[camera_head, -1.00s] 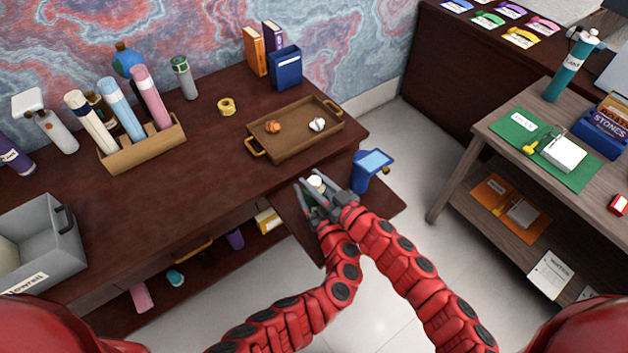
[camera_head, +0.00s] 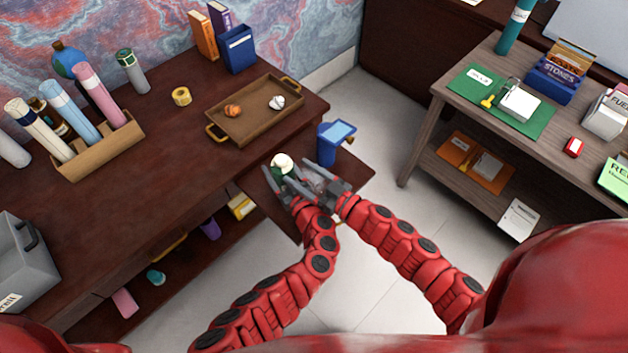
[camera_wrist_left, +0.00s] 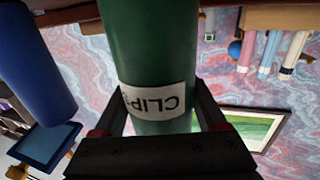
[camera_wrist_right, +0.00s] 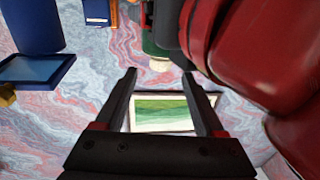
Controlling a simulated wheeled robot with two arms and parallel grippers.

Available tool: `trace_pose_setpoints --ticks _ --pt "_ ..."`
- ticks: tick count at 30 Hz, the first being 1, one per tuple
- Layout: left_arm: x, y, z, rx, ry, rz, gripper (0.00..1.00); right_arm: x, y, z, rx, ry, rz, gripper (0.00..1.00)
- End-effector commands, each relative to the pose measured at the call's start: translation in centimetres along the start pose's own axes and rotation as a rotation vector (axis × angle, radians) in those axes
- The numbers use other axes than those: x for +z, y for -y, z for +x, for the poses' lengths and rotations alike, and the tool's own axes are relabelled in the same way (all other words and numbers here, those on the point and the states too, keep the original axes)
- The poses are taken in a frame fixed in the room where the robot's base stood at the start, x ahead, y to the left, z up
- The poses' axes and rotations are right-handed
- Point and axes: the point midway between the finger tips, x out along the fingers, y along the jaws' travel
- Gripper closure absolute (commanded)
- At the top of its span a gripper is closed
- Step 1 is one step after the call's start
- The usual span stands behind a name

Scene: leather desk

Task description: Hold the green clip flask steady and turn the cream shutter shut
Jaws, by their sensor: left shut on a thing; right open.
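The green clip flask (camera_head: 277,174) is at the wooden leaf by the desk's front right, with its cream shutter (camera_head: 283,162) on top. My left gripper (camera_head: 281,188) is shut on the flask; in the left wrist view the flask (camera_wrist_left: 150,50) with its white label sits between the fingers. My right gripper (camera_head: 304,173) is open and empty, just right of the flask. In the right wrist view the shutter (camera_wrist_right: 160,65) lies just beyond the open fingertips (camera_wrist_right: 159,76), apart from them. The flask there is partly hidden by my left arm.
A blue bin-like container (camera_head: 328,148) stands close behind and right of the grippers. A wooden tray (camera_head: 252,128) with two small items lies on the desk behind. A bottle rack (camera_head: 100,160) stands at the left. The desk's front middle is clear.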

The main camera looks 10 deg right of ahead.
Motion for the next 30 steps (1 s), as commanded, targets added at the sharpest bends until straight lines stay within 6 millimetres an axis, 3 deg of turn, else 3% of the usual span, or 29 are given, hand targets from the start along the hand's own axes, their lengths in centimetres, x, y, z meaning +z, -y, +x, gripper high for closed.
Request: trace_pose_setpoints --ticks 4,10,23,30 --pt "0.1 0.0 0.0 0.001 0.002 0.000 0.92 0.0 0.1 -2.9 -0.001 -0.001 0.001 0.29" --pt "0.1 0.0 0.0 0.000 0.001 0.000 0.92 -0.1 0.0 -4.7 0.000 -0.002 0.000 0.29" --pt "0.0 0.0 0.0 0.000 0.001 0.000 0.92 -0.2 -0.2 -4.7 -0.011 -0.007 -0.009 0.29" --pt "0.0 0.0 0.0 0.000 0.001 0.000 0.92 -0.6 -3.0 -3.2 -0.109 -0.034 -0.098 0.29"
